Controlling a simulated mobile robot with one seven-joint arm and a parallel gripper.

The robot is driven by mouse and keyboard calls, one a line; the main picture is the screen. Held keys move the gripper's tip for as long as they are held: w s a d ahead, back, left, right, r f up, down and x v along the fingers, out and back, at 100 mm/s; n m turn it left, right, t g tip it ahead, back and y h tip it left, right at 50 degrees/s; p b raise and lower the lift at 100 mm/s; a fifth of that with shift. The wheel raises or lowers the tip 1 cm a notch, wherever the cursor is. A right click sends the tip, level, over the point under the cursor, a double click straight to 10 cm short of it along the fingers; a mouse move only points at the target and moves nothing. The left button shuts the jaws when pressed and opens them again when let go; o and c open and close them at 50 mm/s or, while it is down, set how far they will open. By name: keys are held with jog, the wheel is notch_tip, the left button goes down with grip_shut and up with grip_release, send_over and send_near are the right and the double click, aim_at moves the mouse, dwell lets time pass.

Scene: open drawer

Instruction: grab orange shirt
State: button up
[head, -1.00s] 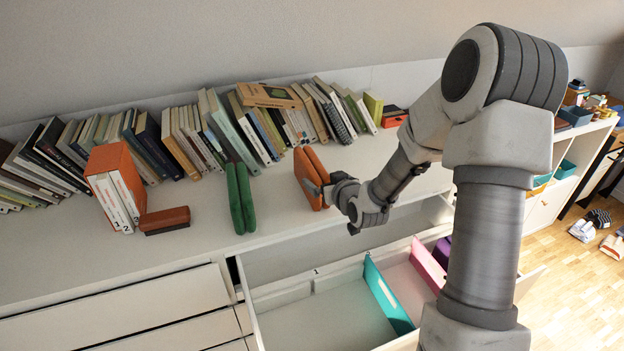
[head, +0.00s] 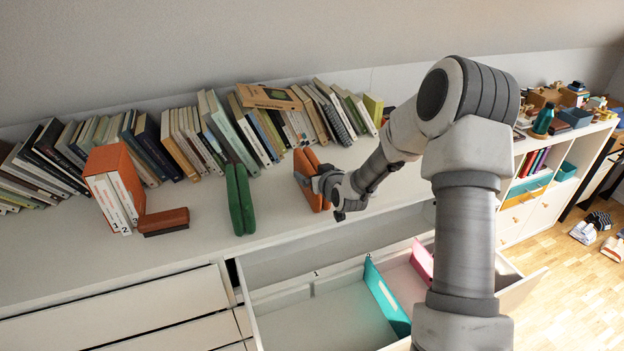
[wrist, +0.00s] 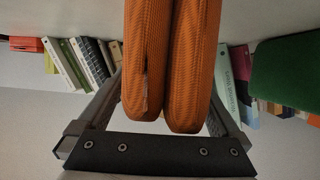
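The orange shirt (head: 302,165) is a folded bundle of two upright layers on top of the white dresser, right of the green folded bundle. My gripper (head: 318,183) is at its front right side in the head view. In the wrist view the orange shirt (wrist: 170,60) fills the space between my two fingers (wrist: 168,100), one on each side of it. The fingers stand wide apart, with a gap beside the cloth near the left finger. Contact at the fingertips is partly hidden by the cloth.
The green folded bundle (head: 240,198) stands just left. A row of books (head: 262,130) lines the back. An orange binder box (head: 118,180) and a small brown-orange case (head: 164,221) are farther left. Below is an open drawer with a teal divider (head: 385,298).

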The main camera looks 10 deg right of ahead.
jog(key=c, duration=1.4)
jog(key=shift+r, duration=0.1)
